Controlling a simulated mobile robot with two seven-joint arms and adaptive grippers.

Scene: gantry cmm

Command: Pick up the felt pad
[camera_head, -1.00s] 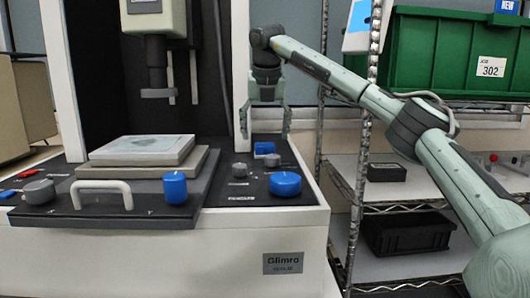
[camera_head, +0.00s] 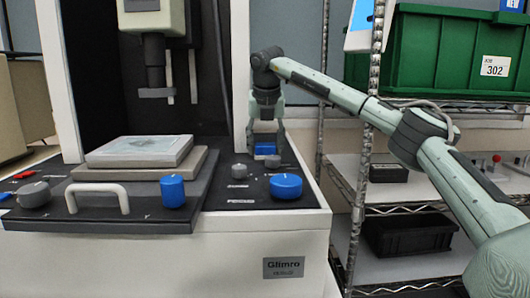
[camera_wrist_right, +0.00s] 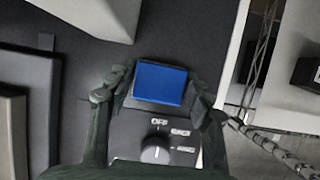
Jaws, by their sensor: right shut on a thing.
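The felt pad appears to be the small blue block (camera_head: 265,149) at the back right of the machine's dark control deck. It also shows in the right wrist view as a blue rectangle (camera_wrist_right: 160,83). My right gripper (camera_head: 266,146) points down over it, with one finger on each side, and is shut on it. The wrist view shows the fingers (camera_wrist_right: 160,90) at the pad's left and right edges. The pad sits low by the deck; I cannot tell whether it touches the surface. My left gripper is not in view.
A grey knob (camera_head: 272,161) stands just in front of the pad, with a large blue knob (camera_head: 286,186) nearer. A white column (camera_head: 240,75) rises behind left. The stepped stage (camera_head: 140,150) lies left. A wire shelf post (camera_head: 366,150) stands right, near my arm.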

